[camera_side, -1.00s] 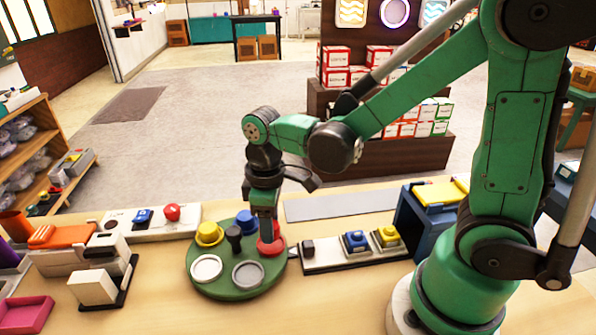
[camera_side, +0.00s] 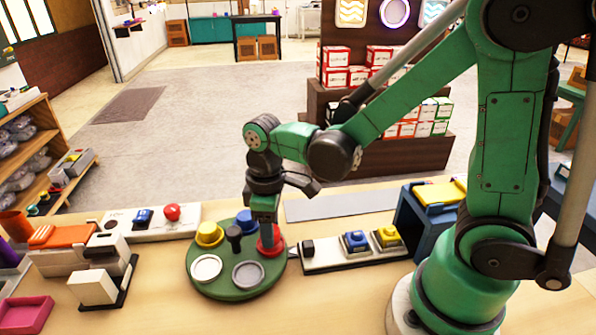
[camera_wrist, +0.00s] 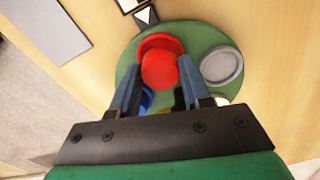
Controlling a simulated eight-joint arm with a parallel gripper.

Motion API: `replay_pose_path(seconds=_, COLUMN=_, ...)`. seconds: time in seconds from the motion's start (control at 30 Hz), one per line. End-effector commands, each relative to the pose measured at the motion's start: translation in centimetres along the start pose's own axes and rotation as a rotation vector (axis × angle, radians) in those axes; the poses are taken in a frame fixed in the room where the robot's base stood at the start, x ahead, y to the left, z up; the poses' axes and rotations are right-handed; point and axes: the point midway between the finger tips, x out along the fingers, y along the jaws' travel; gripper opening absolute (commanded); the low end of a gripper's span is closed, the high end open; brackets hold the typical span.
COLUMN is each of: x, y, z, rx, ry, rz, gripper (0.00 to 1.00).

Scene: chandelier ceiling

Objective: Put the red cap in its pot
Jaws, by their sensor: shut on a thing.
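The round green tray (camera_side: 215,287) stands on the table and carries several coloured pots around a dark central knob. My gripper (camera_wrist: 160,82) is shut on the red cap (camera_wrist: 159,72), with one finger on each side. The cap is over the red pot (camera_wrist: 165,40), whose rim shows behind it in the wrist view. In the side view the red pot (camera_side: 272,252) is at the tray's right edge, and my gripper (camera_side: 268,236) points down over it, covering much of the cap. I cannot tell whether cap and pot touch.
A yellow pot (camera_side: 208,234), a blue pot (camera_side: 246,221), a white pot (camera_side: 206,268) and a grey pot (camera_side: 248,273) share the tray. A white block with blue and yellow buttons (camera_side: 350,252) stands close on the right. Bare table lies in front.

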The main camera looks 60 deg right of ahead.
Motion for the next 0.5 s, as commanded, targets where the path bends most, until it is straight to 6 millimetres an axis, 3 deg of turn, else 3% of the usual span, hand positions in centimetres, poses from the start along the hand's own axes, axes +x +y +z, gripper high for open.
replay_pose_path(seconds=0.5, x=0.59, y=0.00, z=0.00, rx=0.000, ry=0.000, rz=0.000, gripper=0.00)
